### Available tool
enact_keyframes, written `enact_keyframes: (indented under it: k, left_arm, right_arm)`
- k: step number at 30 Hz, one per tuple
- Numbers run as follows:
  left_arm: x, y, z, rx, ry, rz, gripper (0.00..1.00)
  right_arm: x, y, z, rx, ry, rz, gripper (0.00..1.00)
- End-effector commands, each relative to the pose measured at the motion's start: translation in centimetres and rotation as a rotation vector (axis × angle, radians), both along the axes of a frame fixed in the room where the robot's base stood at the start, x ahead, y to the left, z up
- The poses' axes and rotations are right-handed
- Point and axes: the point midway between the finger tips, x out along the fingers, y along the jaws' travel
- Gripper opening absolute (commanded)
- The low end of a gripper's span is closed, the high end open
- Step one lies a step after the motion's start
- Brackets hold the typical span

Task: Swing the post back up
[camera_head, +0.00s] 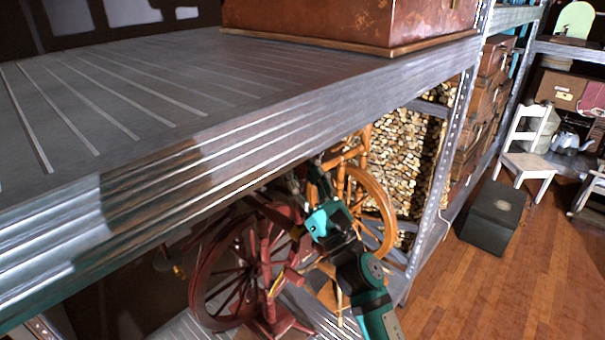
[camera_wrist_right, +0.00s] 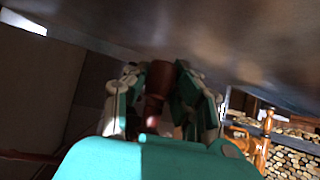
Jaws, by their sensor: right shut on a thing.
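A dark red spinning wheel (camera_head: 213,309) stands on the lower shelf level under the metal shelf in the head view. Its upper part is partly hidden by the shelf edge and my arm. My right gripper (camera_head: 303,184) reaches in under the shelf edge at the upper right of the red wheel. In the right wrist view, the fingers of my right gripper (camera_wrist_right: 158,80) are shut on a turned reddish-brown post (camera_wrist_right: 158,92). The post stands roughly upright in that view, close under the shelf's dark underside. My left gripper is in neither view.
The metal shelf (camera_head: 130,130) overhangs the work area closely. An orange-brown spinning wheel (camera_head: 378,207) stands just right of my gripper, before stacked firewood (camera_head: 412,150). A shelf upright (camera_head: 447,165) stands farther right. The wooden floor beyond has a dark box (camera_head: 492,217) and a white chair (camera_head: 528,160).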

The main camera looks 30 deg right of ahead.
Motion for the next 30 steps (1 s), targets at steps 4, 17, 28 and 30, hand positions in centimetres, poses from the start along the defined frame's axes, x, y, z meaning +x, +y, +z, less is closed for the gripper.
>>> enact_keyframes:
  k: [4,17,28,30]
  left_arm:
    - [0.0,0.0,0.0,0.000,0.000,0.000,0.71]
    - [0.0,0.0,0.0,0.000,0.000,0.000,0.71]
    - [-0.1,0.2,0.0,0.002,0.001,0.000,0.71]
    - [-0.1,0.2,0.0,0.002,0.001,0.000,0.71]
  right_arm:
    - [0.0,0.2,-0.3,-0.007,0.003,0.004,0.00]
    - [0.0,0.2,-0.2,-0.006,0.002,0.004,0.48]
    - [-1.0,-0.1,-1.0,0.000,0.003,0.001,0.48]
    - [-2.0,-0.3,-1.7,0.000,0.005,0.002,0.48]
